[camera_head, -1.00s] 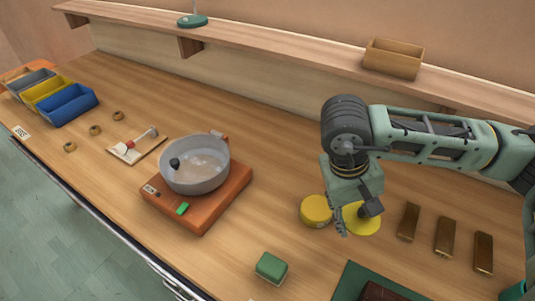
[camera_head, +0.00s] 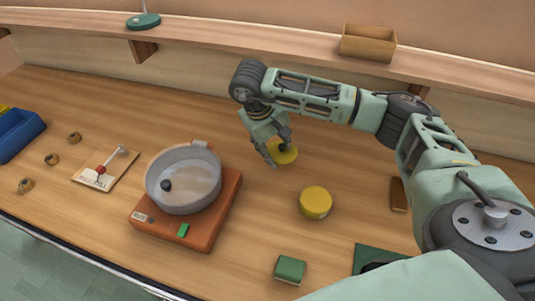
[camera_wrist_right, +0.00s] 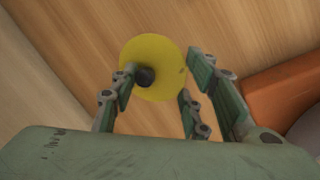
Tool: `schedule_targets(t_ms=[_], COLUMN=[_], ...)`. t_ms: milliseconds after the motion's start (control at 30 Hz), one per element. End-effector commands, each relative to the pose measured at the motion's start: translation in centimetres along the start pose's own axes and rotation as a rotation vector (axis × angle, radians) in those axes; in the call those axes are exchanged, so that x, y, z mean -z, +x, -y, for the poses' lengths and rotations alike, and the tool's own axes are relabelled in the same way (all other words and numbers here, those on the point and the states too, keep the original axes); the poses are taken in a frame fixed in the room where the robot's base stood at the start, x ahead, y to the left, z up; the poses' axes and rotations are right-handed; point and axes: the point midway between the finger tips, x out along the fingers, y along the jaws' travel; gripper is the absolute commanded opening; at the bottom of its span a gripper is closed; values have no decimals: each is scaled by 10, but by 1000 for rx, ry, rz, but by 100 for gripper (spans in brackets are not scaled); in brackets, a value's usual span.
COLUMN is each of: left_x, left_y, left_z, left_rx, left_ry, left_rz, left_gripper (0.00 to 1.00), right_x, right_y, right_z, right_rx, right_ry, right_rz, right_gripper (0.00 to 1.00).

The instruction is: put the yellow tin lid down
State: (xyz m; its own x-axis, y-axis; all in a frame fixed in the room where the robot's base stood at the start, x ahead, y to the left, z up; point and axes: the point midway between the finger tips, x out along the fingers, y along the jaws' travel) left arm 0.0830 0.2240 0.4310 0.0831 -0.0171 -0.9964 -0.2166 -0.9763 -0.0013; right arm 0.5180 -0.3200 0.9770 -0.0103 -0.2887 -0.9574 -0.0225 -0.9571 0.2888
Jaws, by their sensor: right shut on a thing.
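The yellow tin lid (camera_head: 289,156) is a flat round disc with a dark knob, to the right of the pot and behind the yellow tin (camera_head: 316,202). In the right wrist view the lid (camera_wrist_right: 160,52) lies beyond the fingers (camera_wrist_right: 156,78), with the dark knob near the left finger. The lid is close to the wooden worktop; whether it touches the wood I cannot tell. My left gripper is not in view.
A grey pot (camera_head: 184,181) sits on an orange-brown hot-plate box (camera_head: 188,222) left of the lid. A green block (camera_head: 290,268) lies in front. A brown bar (camera_head: 398,194) is partly hidden behind my arm. Bare wood surrounds the lid. A shelf (camera_head: 239,46) runs along the back.

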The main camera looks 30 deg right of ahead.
Motion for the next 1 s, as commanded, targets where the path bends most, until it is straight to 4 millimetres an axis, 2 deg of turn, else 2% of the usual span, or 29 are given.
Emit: schedule_targets(t_ms=[100,233,500,1000], left_x=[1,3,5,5], left_y=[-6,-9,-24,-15], left_z=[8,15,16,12], left_rx=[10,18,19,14], left_ry=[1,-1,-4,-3], left_rz=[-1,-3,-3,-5], left_gripper=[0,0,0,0], right_x=[11,15,15,16], right_y=[5,10,43,54], right_z=[13,18,28,30], right_rx=[1,0,0,0], right_ry=[-1,0,-1,0], right_rz=[3,2,4,0], right_gripper=[25,25,25,25])
